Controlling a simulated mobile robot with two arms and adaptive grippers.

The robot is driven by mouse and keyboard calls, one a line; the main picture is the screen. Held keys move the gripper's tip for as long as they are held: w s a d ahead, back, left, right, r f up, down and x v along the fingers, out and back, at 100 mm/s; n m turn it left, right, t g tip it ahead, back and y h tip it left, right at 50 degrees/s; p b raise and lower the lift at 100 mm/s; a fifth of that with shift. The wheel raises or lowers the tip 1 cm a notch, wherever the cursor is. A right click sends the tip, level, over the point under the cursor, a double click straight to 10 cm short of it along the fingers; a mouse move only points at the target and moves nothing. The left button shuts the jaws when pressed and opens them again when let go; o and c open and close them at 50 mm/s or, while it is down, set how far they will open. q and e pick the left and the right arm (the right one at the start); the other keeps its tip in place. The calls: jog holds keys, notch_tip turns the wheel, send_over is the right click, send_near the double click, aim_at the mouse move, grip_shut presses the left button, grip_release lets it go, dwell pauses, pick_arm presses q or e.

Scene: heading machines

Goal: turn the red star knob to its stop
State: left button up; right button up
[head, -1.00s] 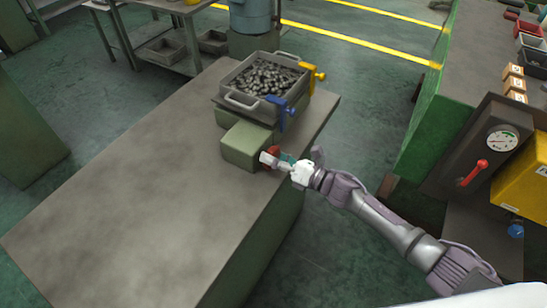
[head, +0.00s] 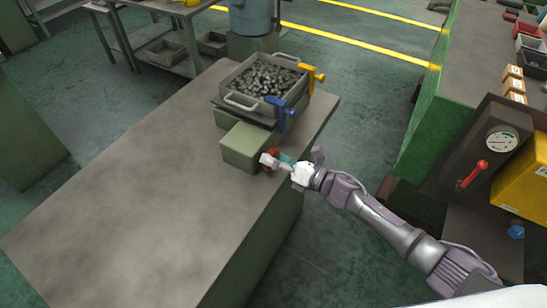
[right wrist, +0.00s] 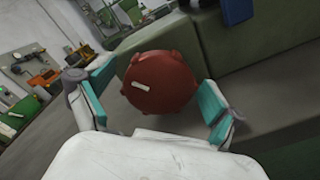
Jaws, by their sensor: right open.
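The red star knob (right wrist: 160,82) fills the middle of the right wrist view, a round lobed disc with a pale mark on its face. In the head view the knob (head: 271,154) shows only in part, on the side of a green block (head: 243,147) on the bench. My right gripper (right wrist: 158,98) is open, with one teal-padded finger on each side of the knob. Whether the pads touch it I cannot tell. In the head view the right gripper (head: 277,163) covers part of the knob. My left gripper is not in view.
A tray of metal parts (head: 240,101) stands behind the block, with a blue clamp handle (head: 283,112) and a yellow one (head: 315,74) on its side. The near bench top (head: 120,210) is clear. A panel with a gauge (head: 501,139) and red lever (head: 473,174) stands at right.

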dwell(0.4)
jog(key=n+p, duration=0.1)
jog(key=n, duration=0.1)
jog(key=shift+n, duration=0.4)
jog(key=n+p, duration=0.1)
jog(key=n, duration=0.2)
jog(key=shift+r+n, duration=0.15)
jog(key=shift+n, duration=0.25)
jog(key=b+v, duration=0.3)
jog(key=v, duration=1.1)
jog(key=s+d+f+m+h, duration=0.1)
jog(key=d+f+m+h, duration=0.2)
jog(key=f+m, duration=0.4)
jog(key=s+d+f+m+h+b, duration=0.1)
jog(key=d+f+m+h, duration=0.3)
jog(key=f+m, duration=0.4)
jog(key=s+d+f+m+h, duration=0.2)
jog(key=f+m, duration=0.5)
jog(key=f, duration=0.5)
jog(key=shift+s+d+f+m+t+h+b, duration=0.3)
jog(key=shift+d+f+t+h, duration=0.1)
jog(key=shift+d+h, duration=0.35)
